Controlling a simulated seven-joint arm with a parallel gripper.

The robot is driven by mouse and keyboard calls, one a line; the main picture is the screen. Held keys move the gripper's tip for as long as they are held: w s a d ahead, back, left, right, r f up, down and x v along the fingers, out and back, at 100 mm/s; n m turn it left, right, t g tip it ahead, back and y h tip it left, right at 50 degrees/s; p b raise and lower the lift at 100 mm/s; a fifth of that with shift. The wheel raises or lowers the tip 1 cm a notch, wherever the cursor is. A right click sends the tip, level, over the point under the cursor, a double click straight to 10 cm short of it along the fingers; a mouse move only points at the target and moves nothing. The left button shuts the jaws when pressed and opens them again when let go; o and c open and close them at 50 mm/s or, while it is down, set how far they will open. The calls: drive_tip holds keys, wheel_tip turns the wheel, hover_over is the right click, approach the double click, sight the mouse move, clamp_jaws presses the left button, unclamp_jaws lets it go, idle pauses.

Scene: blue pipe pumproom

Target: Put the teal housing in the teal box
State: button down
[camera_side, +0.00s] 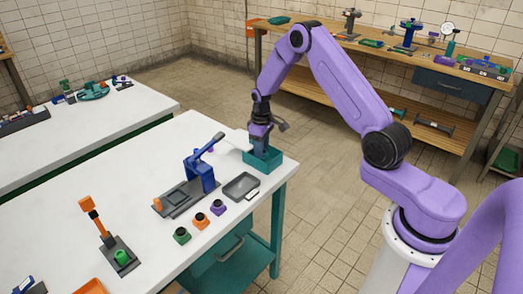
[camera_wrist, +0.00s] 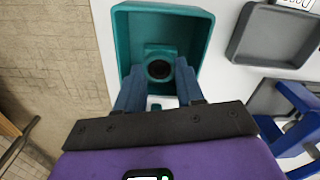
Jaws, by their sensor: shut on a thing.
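The teal box (camera_side: 270,163) stands open at the far right corner of the white table. In the wrist view the teal box (camera_wrist: 207,28) surrounds the view of the teal housing (camera_wrist: 160,51), a small block with a dark round opening. My gripper (camera_wrist: 158,88) is shut on the housing, one blue finger on each side. In the side view my gripper (camera_side: 260,148) points down into the box, and the housing is hidden there. Whether the housing touches the box floor I cannot tell.
A grey tray (camera_side: 241,187) lies beside the box. A blue lever press (camera_side: 201,176) stands left of it. Green (camera_side: 181,236), orange (camera_side: 200,221) and purple (camera_side: 218,207) housings stand in a row near the table's front edge. The floor behind the box is clear.

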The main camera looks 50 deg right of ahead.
drive_tip(key=shift+f, duration=0.6)
drive_tip(key=shift+f, duration=0.1)
drive_tip(key=c, duration=1)
unclamp_jaws()
wheel_tip(320, 180, up, 12)
drive_tip(key=shift+a+r, duration=0.1)
drive_tip(key=shift+r, duration=0.05)
